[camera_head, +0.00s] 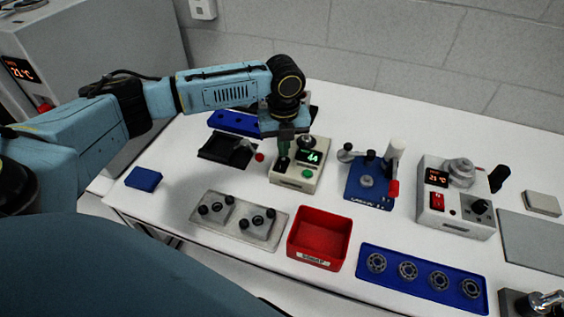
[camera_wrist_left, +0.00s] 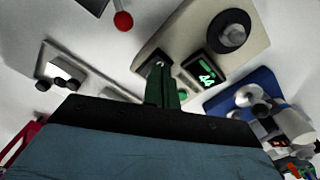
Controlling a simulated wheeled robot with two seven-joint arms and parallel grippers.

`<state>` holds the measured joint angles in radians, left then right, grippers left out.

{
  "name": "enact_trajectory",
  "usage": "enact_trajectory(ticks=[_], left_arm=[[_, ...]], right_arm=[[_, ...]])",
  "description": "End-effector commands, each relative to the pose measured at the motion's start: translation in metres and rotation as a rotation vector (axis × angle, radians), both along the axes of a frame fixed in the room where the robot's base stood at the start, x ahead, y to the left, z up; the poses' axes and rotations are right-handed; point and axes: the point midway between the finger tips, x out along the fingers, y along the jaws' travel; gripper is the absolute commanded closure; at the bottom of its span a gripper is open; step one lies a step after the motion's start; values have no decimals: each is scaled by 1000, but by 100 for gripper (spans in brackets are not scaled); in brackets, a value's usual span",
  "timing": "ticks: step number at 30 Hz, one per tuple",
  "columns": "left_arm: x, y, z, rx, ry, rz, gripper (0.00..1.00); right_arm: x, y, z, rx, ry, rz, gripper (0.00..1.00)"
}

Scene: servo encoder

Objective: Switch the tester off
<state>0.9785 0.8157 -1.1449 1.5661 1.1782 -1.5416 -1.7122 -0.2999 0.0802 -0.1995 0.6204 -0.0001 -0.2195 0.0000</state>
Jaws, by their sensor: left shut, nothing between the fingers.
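The tester, a beige box (camera_head: 287,181), stands mid-table in the head view. Its display (camera_head: 308,157) is lit with green digits that look like 44. A green button (camera_head: 307,173) is on its front right and a dark round knob (camera_head: 306,143) at its back. My left gripper (camera_head: 283,163) points down over the left part of the tester, shut and empty. In the left wrist view its fingers (camera_wrist_left: 160,84) are in front of the tester (camera_wrist_left: 175,45), beside the lit display (camera_wrist_left: 207,77). They hide part of its top, and I cannot tell if they touch it. My right gripper is not in view.
A black tray with a red-knobbed lever (camera_head: 222,149) is left of the tester. A blue fixture (camera_head: 368,180) and a box with a red switch (camera_head: 455,200) are to the right. In front are a metal plate (camera_head: 237,231), a red bin (camera_head: 319,240) and a blue bearing tray (camera_head: 422,284).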

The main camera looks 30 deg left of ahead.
Motion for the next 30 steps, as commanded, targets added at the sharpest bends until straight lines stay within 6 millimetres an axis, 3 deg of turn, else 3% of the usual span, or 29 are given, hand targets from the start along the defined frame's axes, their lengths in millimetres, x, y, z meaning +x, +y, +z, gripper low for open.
enact_trajectory(ticks=[30], left_arm=[[0, 0, -10, 0, 0, 0, 100]], right_arm=[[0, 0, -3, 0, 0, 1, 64]])
